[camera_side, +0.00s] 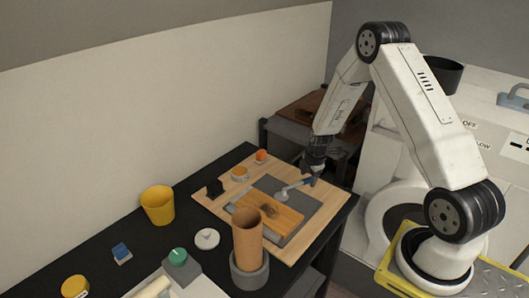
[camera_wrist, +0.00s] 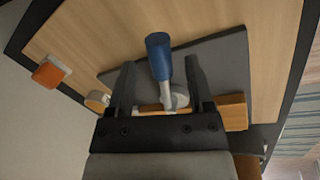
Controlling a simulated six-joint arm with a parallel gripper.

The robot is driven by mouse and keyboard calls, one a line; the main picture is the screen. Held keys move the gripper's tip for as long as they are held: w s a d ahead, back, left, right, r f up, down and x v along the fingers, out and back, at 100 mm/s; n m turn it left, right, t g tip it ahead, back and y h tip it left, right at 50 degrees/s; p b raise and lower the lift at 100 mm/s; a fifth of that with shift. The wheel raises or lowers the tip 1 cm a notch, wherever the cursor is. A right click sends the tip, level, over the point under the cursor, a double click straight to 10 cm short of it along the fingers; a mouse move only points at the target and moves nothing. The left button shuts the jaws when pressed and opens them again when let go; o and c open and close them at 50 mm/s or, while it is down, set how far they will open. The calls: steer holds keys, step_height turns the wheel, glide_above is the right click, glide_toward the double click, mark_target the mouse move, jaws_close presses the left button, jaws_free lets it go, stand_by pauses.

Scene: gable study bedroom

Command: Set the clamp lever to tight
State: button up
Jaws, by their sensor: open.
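The clamp lever has a blue handle (camera_wrist: 158,55) on a pale metal arm (camera_wrist: 167,92) that rises from a round pale pivot. In the side view the lever (camera_side: 294,186) lies over a grey plate (camera_side: 318,206) beside a wooden block (camera_side: 283,215), its blue end to the right by my gripper. My gripper (camera_side: 314,172) is open, pointing down at that end. In the wrist view my gripper (camera_wrist: 160,64) has one finger on each side of the lever, with gaps showing. Contact cannot be told. No tight marking is readable.
The plate lies on a wooden board (camera_side: 224,205). A brown tube (camera_side: 247,240) stands in a grey ring (camera_side: 249,274) close in front. A white labelled unit (camera_side: 490,122) is at right.

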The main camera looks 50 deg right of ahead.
step_height(320, 180, up, 7)
steer(key=s, duration=0.1)
steer(key=shift+s+a, duration=0.15)
steer(key=shift+a, duration=0.1)
stand_by(0.3)
steer(key=shift+a, duration=0.1)
steer(key=s+a+r+m, duration=0.3)
steer(key=a+m, duration=0.1)
steer(key=a, duration=0.3)
steer(key=s+a+r+m, duration=0.3)
steer(key=s+a+m, duration=0.1)
steer(key=a, duration=0.3)
steer(key=s+a+r+m, duration=0.3)
steer(key=a+m, duration=0.2)
steer(key=a, duration=0.3)
steer(key=shift+s+r+m+t+y, duration=0.2)
steer(key=shift+s+m+t+y, duration=0.1)
steer(key=shift+s+y, duration=0.1)
